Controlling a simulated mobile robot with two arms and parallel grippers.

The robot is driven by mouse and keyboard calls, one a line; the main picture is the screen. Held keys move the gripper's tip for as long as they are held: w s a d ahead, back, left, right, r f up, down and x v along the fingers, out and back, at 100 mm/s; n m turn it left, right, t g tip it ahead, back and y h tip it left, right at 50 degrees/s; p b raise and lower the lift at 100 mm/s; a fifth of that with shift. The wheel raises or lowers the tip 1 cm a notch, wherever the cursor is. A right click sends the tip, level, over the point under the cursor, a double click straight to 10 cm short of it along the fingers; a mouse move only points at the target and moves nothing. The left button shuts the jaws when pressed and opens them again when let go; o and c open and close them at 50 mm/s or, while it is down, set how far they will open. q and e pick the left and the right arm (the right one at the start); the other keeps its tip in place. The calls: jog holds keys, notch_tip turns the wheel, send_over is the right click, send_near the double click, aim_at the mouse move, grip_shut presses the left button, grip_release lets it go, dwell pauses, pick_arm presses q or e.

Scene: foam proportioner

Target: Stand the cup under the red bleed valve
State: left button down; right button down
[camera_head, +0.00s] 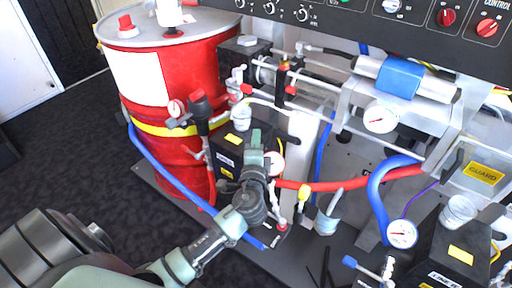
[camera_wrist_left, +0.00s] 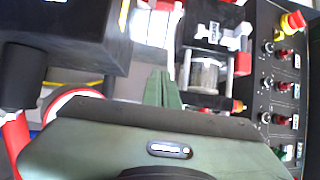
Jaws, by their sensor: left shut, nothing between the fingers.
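A small clear cup (camera_head: 242,120) stands upright on top of the black box (camera_head: 232,150) beside the red drum. A red valve handle (camera_head: 246,88) sits just above it in the head view; whether the cup is exactly below its outlet I cannot tell. What looks like the same cup (camera_wrist_left: 208,75) shows in the wrist view, beyond the fingers and to their right. My left gripper (camera_head: 256,139) is shut and empty, in front of the box and close to the cup but apart from it. Its green fingers (camera_wrist_left: 163,88) are together in the wrist view. My right gripper is out of view.
The red drum (camera_head: 182,75) stands at the left. Pipes, red handles (camera_head: 291,90) and gauges crowd the middle. A red hose (camera_head: 350,184) crosses right of my gripper. Another clear cup (camera_head: 459,211) stands on the right-hand black box. Dark floor is free at the left.

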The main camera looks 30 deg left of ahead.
aim_at(244, 119)
pick_arm(q)
jog(key=w+a, duration=0.1)
jog(key=a, duration=0.1)
jog(key=w+a, duration=0.2)
jog(key=shift+w+a, duration=0.1)
jog(key=shift+w, duration=0.15)
jog(key=shift+w+a, duration=0.15)
jog(key=shift+a, duration=0.35)
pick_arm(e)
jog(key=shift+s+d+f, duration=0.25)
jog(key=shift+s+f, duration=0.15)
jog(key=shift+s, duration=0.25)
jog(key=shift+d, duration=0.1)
